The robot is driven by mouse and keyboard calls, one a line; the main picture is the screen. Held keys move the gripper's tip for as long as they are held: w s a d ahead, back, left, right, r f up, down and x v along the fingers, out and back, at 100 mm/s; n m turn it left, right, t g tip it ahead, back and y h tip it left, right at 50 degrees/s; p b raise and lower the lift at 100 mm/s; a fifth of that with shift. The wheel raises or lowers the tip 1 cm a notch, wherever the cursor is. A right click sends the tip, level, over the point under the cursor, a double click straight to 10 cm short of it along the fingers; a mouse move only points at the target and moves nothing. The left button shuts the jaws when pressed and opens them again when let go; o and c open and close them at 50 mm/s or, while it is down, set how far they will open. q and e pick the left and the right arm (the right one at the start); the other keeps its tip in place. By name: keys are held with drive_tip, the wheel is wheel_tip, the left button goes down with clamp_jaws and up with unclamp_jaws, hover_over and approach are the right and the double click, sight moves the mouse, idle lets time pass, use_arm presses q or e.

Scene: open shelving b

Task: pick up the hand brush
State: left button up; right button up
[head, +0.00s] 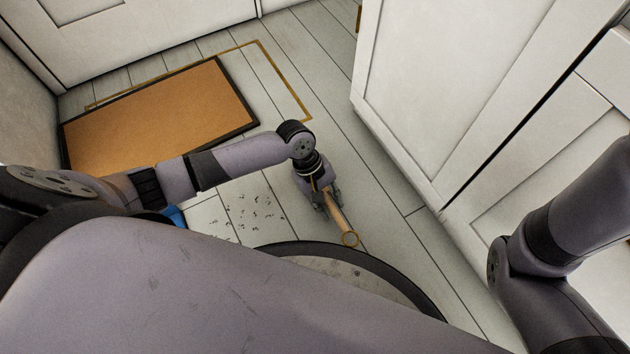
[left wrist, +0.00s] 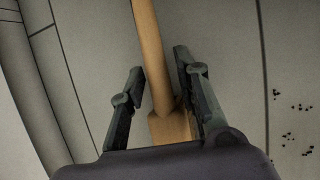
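The hand brush (head: 341,222) lies on the floor, its light wooden handle pointing to the lower right and ending in a round tip. In the left wrist view the wooden handle (left wrist: 152,55) runs up between the fingers and widens into a block (left wrist: 169,127) near the palm. My left gripper (head: 328,203) reaches down over the brush. In the wrist view the left gripper (left wrist: 158,72) is open, one finger on each side of the handle, with a visible gap on the right. The brush's bristles are hidden. My right gripper is out of view.
Dark crumbs (head: 251,207) are scattered on the floor left of the brush, with a partly hidden blue object (head: 174,216) beyond them. An orange doormat (head: 165,112) lies behind my left arm. White cabinets (head: 430,90) stand at the right. Plank floor between is clear.

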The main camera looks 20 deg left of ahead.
use_arm(q)
clamp_jaws()
idle(0.4)
drive_tip(key=shift+r, duration=0.1)
